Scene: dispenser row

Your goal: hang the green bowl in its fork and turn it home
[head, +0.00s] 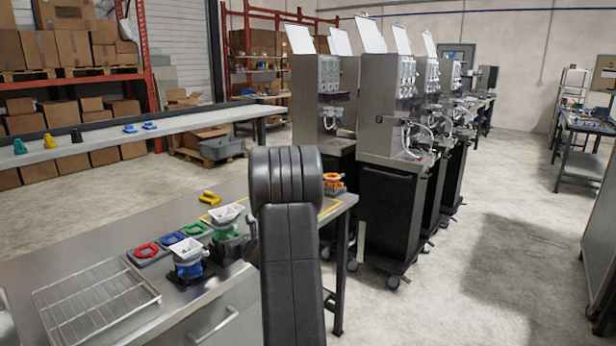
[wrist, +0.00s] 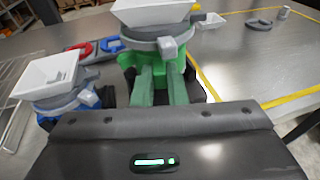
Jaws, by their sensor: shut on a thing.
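The green bowl (wrist: 188,75) is at the upper middle of the wrist view, directly under a grey collar (wrist: 150,42) with a white hopper (wrist: 150,12) on top.
A blue unit (head: 187,262) with a white hopper stands close left. Red (head: 145,250), blue (head: 172,238) and green (head: 194,229) rings lie behind it. A wire rack (head: 95,300) is left. A yellow piece (head: 209,197) and an orange-topped item (head: 333,180) are farther back.

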